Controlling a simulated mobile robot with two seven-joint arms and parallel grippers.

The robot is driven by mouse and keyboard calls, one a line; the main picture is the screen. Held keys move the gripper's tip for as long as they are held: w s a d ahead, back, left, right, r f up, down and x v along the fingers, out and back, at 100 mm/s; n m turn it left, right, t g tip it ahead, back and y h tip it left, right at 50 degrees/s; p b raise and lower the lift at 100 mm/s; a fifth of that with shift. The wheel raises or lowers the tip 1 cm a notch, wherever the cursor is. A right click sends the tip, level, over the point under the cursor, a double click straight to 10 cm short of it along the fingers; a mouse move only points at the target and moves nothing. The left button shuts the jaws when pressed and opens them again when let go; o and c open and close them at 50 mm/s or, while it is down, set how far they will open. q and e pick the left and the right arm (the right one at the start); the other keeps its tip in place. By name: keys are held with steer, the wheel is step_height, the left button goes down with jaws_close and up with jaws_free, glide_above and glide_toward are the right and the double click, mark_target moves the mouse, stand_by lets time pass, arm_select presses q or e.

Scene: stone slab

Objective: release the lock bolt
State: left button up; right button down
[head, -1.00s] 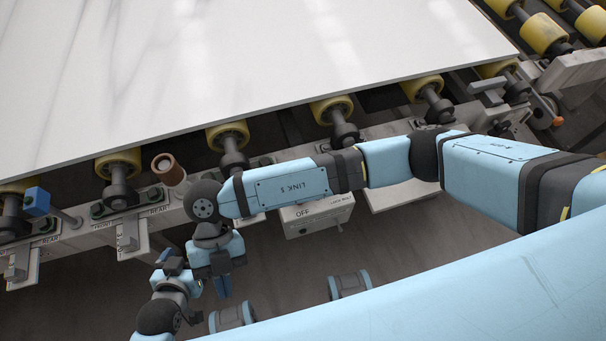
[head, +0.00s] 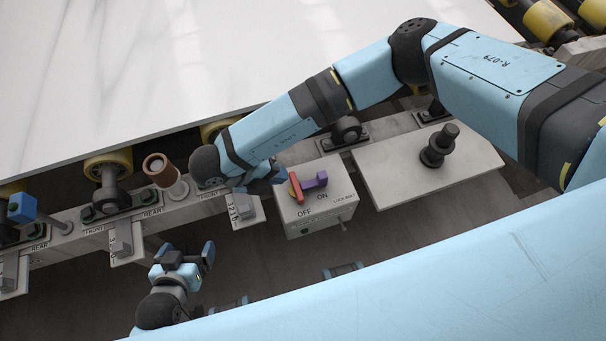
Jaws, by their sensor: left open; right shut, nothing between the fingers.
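The grey switch box (head: 312,212) is marked OFF and ON, with small lettering at its right that seems to read "LOCK BOLT". A small metal pin (head: 343,221) shows on the box's front. My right gripper (head: 276,176) is shut and empty, just left of the red pointer; whether it touches is unclear. My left gripper (head: 190,253) is open and empty, in front of the rail, left of and below the box.
The white stone slab (head: 130,75) lies on yellow rollers (head: 108,165) behind the rail. A grey plate with a black knob (head: 438,148) lies right of the box.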

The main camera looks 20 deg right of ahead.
mark_target(326, 173)
steer(key=x, duration=0.9)
steer(key=shift+d+f, duration=0.3)
steer(key=d+p, duration=0.1)
steer(key=d, duration=0.3)
steer(key=shift+d, duration=0.35)
steer(key=shift+w, duration=0.1)
